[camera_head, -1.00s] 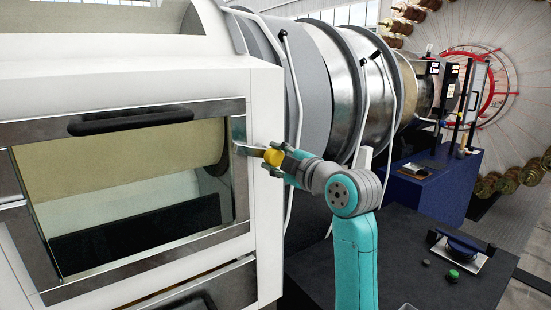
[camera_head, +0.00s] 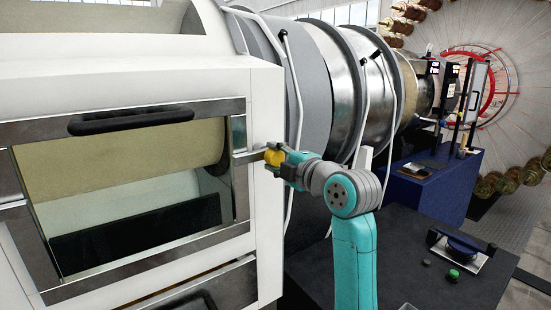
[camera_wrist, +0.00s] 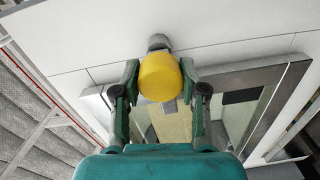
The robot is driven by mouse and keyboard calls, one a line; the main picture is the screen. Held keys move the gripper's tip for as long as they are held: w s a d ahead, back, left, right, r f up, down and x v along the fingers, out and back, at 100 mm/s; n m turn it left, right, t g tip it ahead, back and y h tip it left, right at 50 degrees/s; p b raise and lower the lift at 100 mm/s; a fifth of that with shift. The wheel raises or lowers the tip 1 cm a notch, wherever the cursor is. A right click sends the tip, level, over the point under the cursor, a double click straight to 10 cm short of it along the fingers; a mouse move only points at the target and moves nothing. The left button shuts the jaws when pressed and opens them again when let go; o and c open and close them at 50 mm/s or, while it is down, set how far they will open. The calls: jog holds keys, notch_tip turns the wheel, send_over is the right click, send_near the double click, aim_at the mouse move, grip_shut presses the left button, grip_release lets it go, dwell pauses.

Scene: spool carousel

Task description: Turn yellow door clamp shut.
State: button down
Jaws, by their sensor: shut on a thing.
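The yellow door clamp (camera_head: 273,157) is a round yellow knob with a metal arm at the right edge of the door's frame. In the head view its metal arm (camera_head: 247,156) points left onto the frame of the glass door (camera_head: 125,190). My gripper (camera_head: 283,166) comes from the right and is shut on the yellow knob. In the wrist view the yellow knob (camera_wrist: 159,77) sits between the two fingers of my gripper (camera_wrist: 160,88), with a grey mount behind it. The door lies flat in its frame.
A black handle (camera_head: 131,119) runs along the door's top. The white housing (camera_head: 264,200) surrounds the frame. Pale bars (camera_head: 292,120) and metal drums stand just behind my gripper. A dark table (camera_head: 410,265) with a green button (camera_head: 453,274) is at lower right.

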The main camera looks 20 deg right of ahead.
jog(key=shift+f, duration=0.1)
jog(key=c, duration=0.6)
grip_release()
jog(key=v, duration=1.2)
jog(key=shift+f, duration=0.1)
